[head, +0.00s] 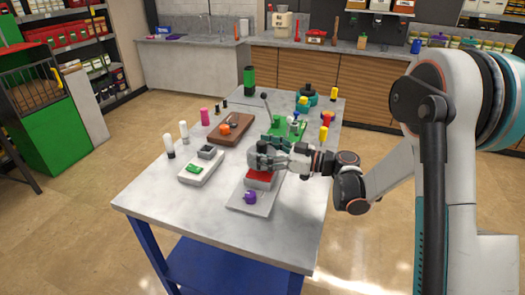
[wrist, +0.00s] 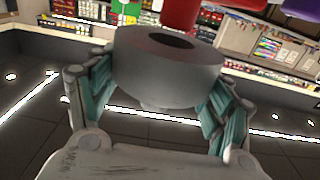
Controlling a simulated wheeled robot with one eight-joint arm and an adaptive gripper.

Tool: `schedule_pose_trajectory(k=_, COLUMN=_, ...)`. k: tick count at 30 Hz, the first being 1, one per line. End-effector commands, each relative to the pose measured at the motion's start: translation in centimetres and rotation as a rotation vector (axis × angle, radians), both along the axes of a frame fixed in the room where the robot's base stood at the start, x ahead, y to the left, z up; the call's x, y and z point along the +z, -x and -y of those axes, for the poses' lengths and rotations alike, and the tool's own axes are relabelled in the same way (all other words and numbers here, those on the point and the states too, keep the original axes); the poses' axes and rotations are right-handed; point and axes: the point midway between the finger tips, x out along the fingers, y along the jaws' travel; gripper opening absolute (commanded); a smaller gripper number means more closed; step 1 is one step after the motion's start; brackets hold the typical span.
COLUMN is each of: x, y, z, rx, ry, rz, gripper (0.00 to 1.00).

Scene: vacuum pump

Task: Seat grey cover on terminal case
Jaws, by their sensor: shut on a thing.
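My gripper (head: 262,158) is over the grey tray near the front of the table. Its fingers, also in the wrist view (wrist: 160,100), are shut on a thick round grey cover (wrist: 165,75) with a dark opening in one face. A red part (head: 260,178) stands on the tray just under my gripper. In the wrist view, which looks upside down, a red part (wrist: 182,14) is close to the cover's open face. I cannot tell whether they touch. I cannot tell for sure which part is the terminal case. In the head view the fingers largely hide the cover.
The grey tray (head: 240,209) also bears a purple part (head: 249,197). A white tray (head: 190,178) with a grey box (head: 208,152) and a green piece is to the left. A brown tray (head: 237,137) and a green fixture (head: 288,127) are behind. The table's front left is clear.

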Motion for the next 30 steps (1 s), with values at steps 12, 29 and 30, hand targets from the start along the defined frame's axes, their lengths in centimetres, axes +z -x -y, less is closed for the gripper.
schedule_pose_trajectory(k=12, x=-1.0, y=0.0, z=0.0, rx=0.000, ry=0.000, rz=0.000, gripper=0.47)
schedule_pose_trajectory(k=29, x=-1.8, y=0.0, z=0.0, rx=0.000, ry=0.000, rz=0.000, gripper=0.47)
schedule_pose_trajectory(k=30, x=-1.8, y=0.0, z=0.0, rx=0.000, ry=0.000, rz=0.000, gripper=0.47)
